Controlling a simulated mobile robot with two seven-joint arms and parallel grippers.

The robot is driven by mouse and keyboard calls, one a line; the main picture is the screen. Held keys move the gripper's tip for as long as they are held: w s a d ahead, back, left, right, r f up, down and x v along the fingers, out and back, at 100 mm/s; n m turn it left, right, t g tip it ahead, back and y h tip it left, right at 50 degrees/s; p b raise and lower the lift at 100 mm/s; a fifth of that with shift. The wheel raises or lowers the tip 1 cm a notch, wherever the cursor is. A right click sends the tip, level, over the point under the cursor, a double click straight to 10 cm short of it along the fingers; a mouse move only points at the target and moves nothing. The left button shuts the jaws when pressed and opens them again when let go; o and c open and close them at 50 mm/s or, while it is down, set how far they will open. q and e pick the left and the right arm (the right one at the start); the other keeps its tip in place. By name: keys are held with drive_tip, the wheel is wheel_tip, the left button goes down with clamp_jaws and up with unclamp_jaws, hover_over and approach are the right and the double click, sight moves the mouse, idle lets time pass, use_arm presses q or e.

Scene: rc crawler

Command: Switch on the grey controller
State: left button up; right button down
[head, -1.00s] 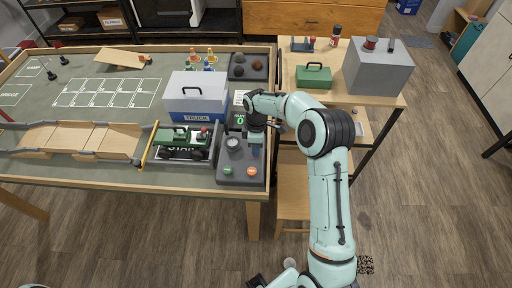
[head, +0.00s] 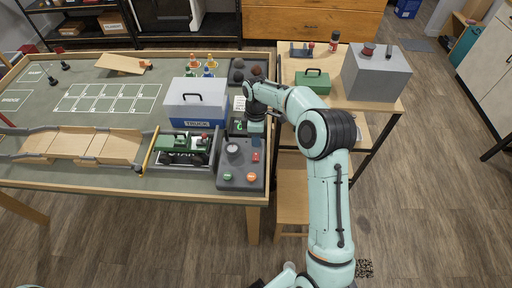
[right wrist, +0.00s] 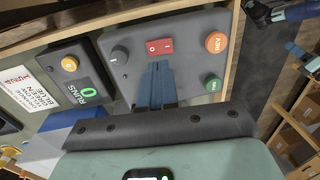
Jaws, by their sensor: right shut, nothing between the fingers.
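The grey controller (head: 224,182) lies at the near right corner of the play table. It has a dial, a green button, an orange button (right wrist: 215,42) and a red rocker switch (right wrist: 159,46) marked O and I. The switch also shows small in the head view (head: 255,157). My right gripper (right wrist: 155,68) is shut and empty, its blue fingertips just beside the switch in the right wrist view. I cannot tell whether they touch it. In the head view the right gripper (head: 256,143) is at the far side of the switch. My left gripper is not clearly in view.
A side table with a grey box (head: 376,75) stands to the right.

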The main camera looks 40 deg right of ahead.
sight(254, 159)
use_arm(q)
drive_tip(key=shift+w+r+p, duration=0.45)
drive_tip(key=shift+w+r, duration=0.2)
drive_tip(key=shift+r, duration=0.05)
use_arm(e)
wheel_tip(254, 159, up, 7)
drive_tip(key=shift+w+d+r, duration=0.15)
drive_tip(key=shift+w+d, duration=0.15)
drive_tip(key=shift+w, duration=0.05)
use_arm(q)
drive_tip(key=shift+s, duration=0.1)
drive_tip(key=s+f+b, duration=0.6)
drive_tip(key=f+b, duration=0.4)
drive_tip(key=f, duration=0.1)
drive_tip(key=shift+f+g, duration=0.3)
use_arm(e)
drive_tip(key=s+t, duration=0.1)
drive_tip(key=s+t+y, duration=0.1)
drive_tip(key=s+d+r+y, duration=0.1)
drive_tip(key=s, duration=0.1)
drive_tip(key=shift+r+t, duration=0.1)
drive_tip(key=shift+t, duration=0.3)
